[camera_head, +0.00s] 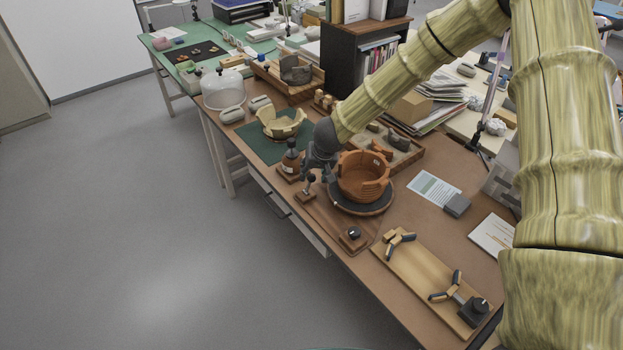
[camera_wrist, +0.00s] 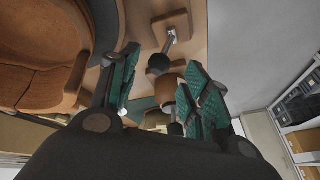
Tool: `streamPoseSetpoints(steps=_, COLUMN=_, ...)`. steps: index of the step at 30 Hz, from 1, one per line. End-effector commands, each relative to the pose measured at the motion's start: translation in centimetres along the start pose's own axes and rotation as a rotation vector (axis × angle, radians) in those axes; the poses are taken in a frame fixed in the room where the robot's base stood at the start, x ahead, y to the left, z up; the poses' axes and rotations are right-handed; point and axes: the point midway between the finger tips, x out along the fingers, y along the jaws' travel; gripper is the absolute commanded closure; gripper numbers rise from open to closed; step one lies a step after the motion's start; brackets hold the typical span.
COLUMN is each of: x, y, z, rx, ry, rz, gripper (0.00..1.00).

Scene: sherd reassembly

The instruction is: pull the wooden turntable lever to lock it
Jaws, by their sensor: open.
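The lever (camera_head: 309,183) is a short metal rod with a dark round knob on a small wooden block, at the left front of the turntable. In the wrist view the knob (camera_wrist: 158,65) lies near the opening between my fingers, with its rod and block (camera_wrist: 172,22) beyond. My gripper (camera_head: 317,171) hangs just above the lever; in the wrist view its green-padded fingers (camera_wrist: 163,86) are apart. Whether a finger touches the knob cannot be told. The dark turntable disc (camera_head: 360,207) carries a terracotta bowl (camera_head: 362,182) with a broken rim, right of my gripper.
A black knob (camera_head: 353,233) sits near the front edge. A cream broken bowl (camera_head: 280,124) is on a green mat. A wooden board (camera_head: 420,275) with padded supports lies at the front right.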

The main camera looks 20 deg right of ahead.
Motion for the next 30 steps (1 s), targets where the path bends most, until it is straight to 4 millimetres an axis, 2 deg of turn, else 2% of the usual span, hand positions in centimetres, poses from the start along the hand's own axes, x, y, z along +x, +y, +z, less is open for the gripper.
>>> streamPoseSetpoints(steps=6, x=2.5, y=0.2, z=0.1, rx=0.002, ry=-0.001, rz=0.001, gripper=0.53)
streamPoseSetpoints(steps=15, x=4.8, y=0.2, z=0.0, rx=0.002, ry=0.0, rz=0.001, gripper=0.53)
streamPoseSetpoints(steps=28, x=5.3, y=0.2, z=0.0, rx=0.002, ry=0.001, rz=0.001, gripper=0.53)
streamPoseSetpoints(steps=29, x=5.3, y=0.2, z=0.0, rx=0.002, ry=0.001, rz=0.001, gripper=0.55)
streamPoseSetpoints(steps=30, x=5.3, y=0.2, z=0.0, rx=0.002, ry=0.001, rz=0.001, gripper=0.62)
